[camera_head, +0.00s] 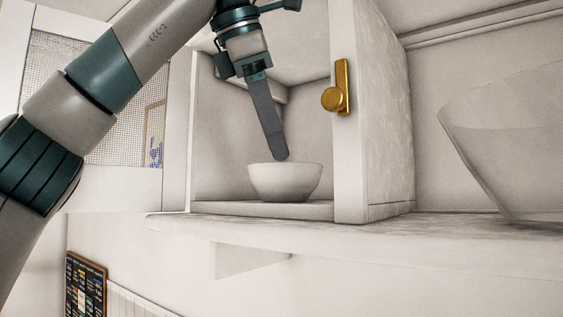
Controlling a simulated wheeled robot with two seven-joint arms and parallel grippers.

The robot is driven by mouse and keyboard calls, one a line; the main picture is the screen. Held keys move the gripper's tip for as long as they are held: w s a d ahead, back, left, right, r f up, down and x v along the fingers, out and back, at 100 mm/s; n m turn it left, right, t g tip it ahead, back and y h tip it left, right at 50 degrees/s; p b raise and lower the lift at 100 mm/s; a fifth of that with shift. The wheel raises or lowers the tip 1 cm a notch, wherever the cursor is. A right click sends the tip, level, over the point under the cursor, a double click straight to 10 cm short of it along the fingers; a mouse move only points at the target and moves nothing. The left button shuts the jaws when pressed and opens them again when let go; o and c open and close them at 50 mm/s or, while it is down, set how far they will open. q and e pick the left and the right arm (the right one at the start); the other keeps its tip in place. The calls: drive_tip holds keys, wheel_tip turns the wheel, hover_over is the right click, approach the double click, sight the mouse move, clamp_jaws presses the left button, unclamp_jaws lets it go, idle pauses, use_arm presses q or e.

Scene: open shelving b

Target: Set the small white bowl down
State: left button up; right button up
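A small white bowl (285,183) is upright on the floor of an open white cabinet compartment (225,208). My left gripper (279,157) reaches down from above, with its dark finger tip at the bowl's rim. The fingers are seen edge-on and overlap, so I cannot tell whether they are apart or closed, or whether they touch the rim. The bowl's inside is hidden from this low angle. My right gripper is out of view.
A brass knob (336,98) is on the compartment's right front edge. A large pale bowl (510,145) stands on the shelf (430,235) at the right. A mesh-panelled door (112,150) is at the left. The shelf between compartment and large bowl is clear.

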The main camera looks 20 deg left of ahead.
use_arm(q)
drive_tip(key=shift+v, duration=2.7)
